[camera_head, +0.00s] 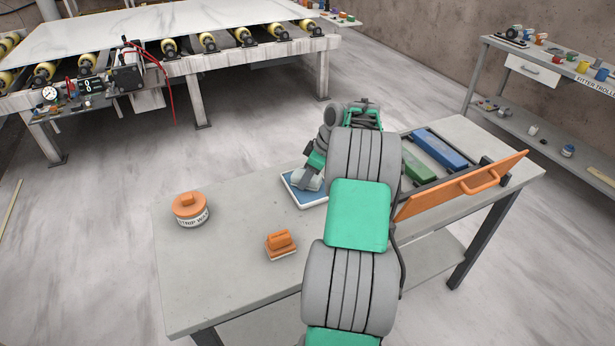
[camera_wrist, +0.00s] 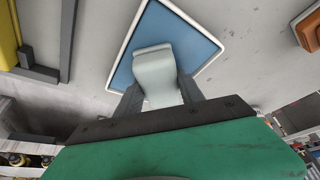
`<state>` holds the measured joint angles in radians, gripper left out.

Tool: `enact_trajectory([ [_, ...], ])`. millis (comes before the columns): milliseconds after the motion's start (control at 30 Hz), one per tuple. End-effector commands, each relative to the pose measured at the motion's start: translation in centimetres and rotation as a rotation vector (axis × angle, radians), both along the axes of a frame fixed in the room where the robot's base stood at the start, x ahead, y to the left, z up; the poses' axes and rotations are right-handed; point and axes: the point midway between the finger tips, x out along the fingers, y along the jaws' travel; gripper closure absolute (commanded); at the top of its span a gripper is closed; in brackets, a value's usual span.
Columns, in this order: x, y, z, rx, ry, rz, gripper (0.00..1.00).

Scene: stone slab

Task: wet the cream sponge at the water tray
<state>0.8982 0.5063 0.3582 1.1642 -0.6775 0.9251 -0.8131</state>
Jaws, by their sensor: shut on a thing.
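The water tray (camera_head: 314,199), blue inside with a white rim, lies on the grey bench left of my arm. It also shows in the wrist view (camera_wrist: 196,42). My gripper (camera_wrist: 160,92) is shut on a pale, rounded block, the cream sponge (camera_wrist: 154,66), with one dark finger on either side. The sponge (camera_head: 309,181) is over the tray in the head view, partly covered by my gripper. Its far end overlaps the blue surface in the wrist view. I cannot tell whether its underside touches the tray.
An orange-lidded tub (camera_head: 190,209) and an orange block with a handle (camera_head: 281,245) stand on the bench's left part. A rack with a blue bar (camera_head: 440,148) and a green bar (camera_head: 417,168), plus an orange board (camera_head: 465,187), stands at right. Bench between is clear.

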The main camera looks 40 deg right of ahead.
Motion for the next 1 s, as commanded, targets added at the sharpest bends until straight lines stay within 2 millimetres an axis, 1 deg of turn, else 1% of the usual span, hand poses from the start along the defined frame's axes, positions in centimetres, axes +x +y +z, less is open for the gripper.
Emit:
enact_trajectory([
  [267,-0.1,0.0,-0.2,0.003,0.003,-0.001,0.88],
  [367,-0.1,0.0,0.1,0.003,0.003,-0.001,0.88],
  [1000,-0.1,0.0,6.1,0.001,0.002,-0.001,0.88],
])
